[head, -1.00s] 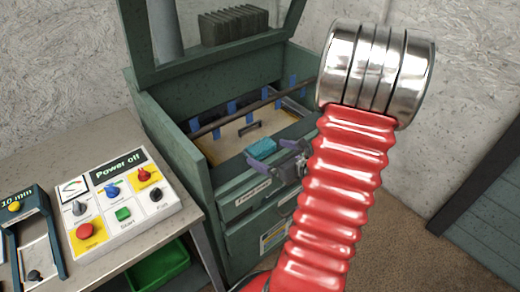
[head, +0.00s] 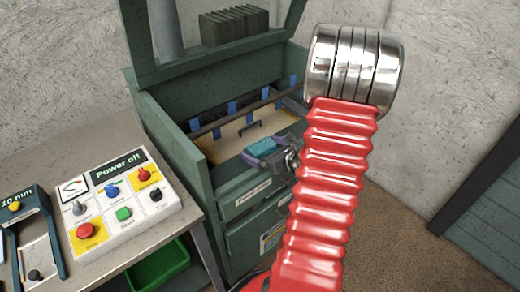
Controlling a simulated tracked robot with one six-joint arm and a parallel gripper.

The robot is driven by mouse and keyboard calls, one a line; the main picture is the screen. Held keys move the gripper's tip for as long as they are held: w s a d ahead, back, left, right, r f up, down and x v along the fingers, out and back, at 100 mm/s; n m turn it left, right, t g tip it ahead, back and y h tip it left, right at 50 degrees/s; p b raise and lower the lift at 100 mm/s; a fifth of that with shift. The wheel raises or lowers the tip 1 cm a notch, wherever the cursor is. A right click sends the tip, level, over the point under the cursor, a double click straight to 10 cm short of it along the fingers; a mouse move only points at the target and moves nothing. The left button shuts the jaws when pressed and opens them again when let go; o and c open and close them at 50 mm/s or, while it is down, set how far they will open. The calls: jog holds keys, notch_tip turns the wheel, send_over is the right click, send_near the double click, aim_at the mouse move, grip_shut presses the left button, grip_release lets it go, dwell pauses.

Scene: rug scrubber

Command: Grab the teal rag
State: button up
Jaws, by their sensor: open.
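The teal rag (head: 263,146) is a small folded block at the front edge of the green machine's open top. My gripper (head: 260,153) is at the rag, with a purple-grey finger on its left and front side. The jaws are open. The far finger is partly hidden by the rag and my arm, so I cannot tell whether the rag is fully between the fingers or touching them.
The green machine (head: 168,125) has an open lid, a rod with blue tabs (head: 232,107) and a tan bed with a dark handle (head: 250,129). A control panel (head: 122,205) reading "Power off" stands on a bench at left. A green bin (head: 160,266) is below.

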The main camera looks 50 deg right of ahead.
aim_at(263, 148)
jog(key=c, duration=0.9)
jog(key=shift+r, duration=0.15)
jog(key=shift+r, duration=4.9)
